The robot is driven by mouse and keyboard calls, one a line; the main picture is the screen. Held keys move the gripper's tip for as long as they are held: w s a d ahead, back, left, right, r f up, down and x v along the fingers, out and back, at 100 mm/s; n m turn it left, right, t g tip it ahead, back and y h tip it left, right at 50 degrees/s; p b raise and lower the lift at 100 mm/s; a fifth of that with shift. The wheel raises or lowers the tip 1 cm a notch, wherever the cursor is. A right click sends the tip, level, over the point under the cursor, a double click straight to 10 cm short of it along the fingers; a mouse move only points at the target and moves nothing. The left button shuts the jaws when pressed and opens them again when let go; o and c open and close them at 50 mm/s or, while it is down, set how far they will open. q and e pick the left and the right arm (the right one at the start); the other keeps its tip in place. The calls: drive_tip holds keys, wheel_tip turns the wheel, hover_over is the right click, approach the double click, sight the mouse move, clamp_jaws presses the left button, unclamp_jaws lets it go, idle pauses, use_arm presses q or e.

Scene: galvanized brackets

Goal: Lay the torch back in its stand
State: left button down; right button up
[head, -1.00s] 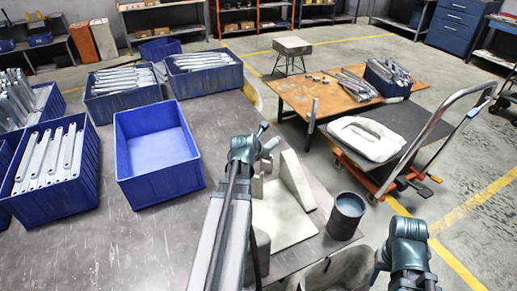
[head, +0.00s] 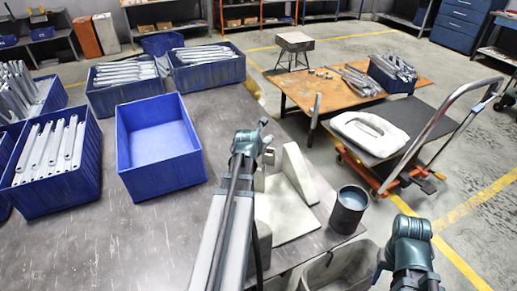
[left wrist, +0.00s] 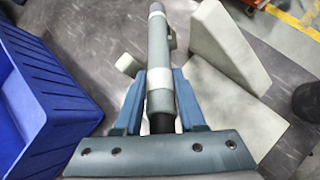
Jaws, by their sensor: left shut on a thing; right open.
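The torch (left wrist: 160,70) is a grey-green cylinder with pale bands and a dark lower end. In the left wrist view my left gripper (left wrist: 160,108) has its blue fingers shut on it, one on each side. In the head view my left wrist hides most of the torch. A pale grey stand lies just right of the left gripper: its flat plate (head: 283,218) and upright wedge (head: 299,172) show in the head view, and the wedge shows in the left wrist view (left wrist: 225,45). The torch looks held beside the wedge. My right gripper (head: 408,250) is open at lower right, fingers mostly hidden.
An empty blue bin (head: 158,145) stands left of the left gripper. Several blue bins of metal brackets (head: 48,155) stand farther left and back. A dark cup (head: 349,209) stands right of the stand near the table's edge. A trolley (head: 410,130) stands beyond.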

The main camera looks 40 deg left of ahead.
use_arm(q)
wheel_tip(320, 180, down, 6)
drive_tip(key=b, duration=0.5)
drive_tip(key=shift+s+d+f, duration=0.1)
drive_tip(key=shift+c, duration=2.1)
unclamp_jaws()
drive_tip(key=shift+d, duration=0.1)
